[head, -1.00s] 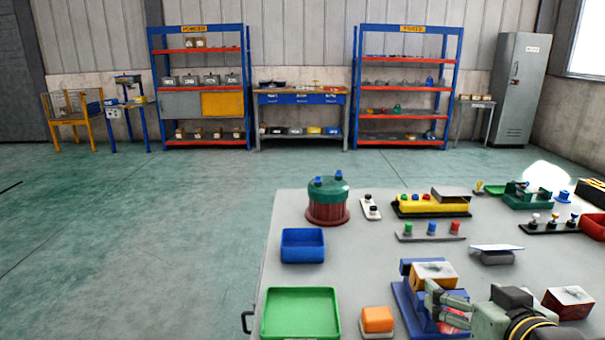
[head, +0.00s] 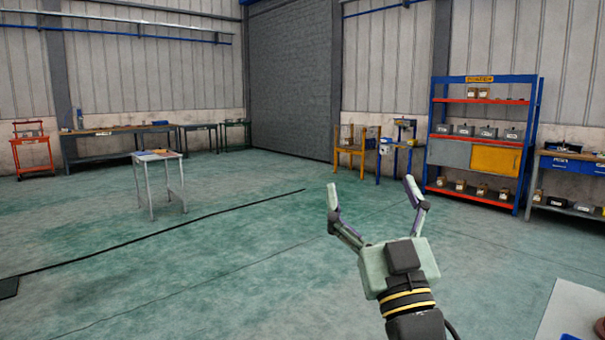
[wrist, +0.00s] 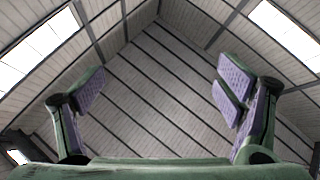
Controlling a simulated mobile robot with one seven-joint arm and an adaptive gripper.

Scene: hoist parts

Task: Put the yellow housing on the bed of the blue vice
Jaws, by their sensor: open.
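My gripper (head: 373,194) is raised in front of the head camera, its two fingers spread wide and pointing up. Nothing is between the fingers. In the wrist view my gripper (wrist: 161,92) is also open and empty, facing the roof. The yellow housing and the blue vice are not in view in either present frame.
A pale worktable corner (head: 572,325) shows at the lower right. A small grey table (head: 158,160) stands on the open green floor at the left. A blue-framed shelf rack (head: 480,140) and a blue bench (head: 570,172) stand at the right wall.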

